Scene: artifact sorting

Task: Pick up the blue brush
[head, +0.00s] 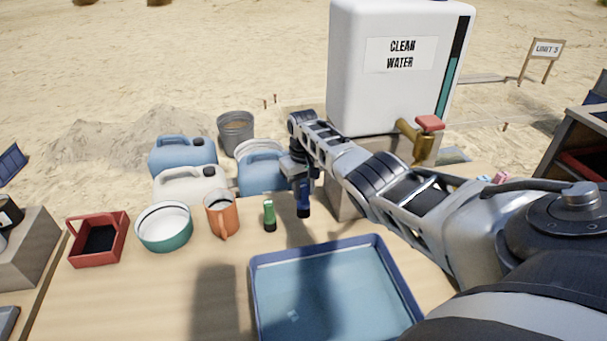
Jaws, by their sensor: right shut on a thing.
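The blue brush (304,203) is upright below my right gripper (303,182), past the far edge of the blue tray. My right gripper points down and is shut on the brush's upper part, which the fingers partly hide. I cannot tell whether the brush's lower end touches the table. My left gripper is not in view.
A green brush (269,216) stands just left of the blue one. An orange mug (222,216), a green-and-white bowl (164,240) and a red caddy (81,258) are further left. The blue water tray (262,322) fills the front. A water tank (348,95) stands behind my right arm.

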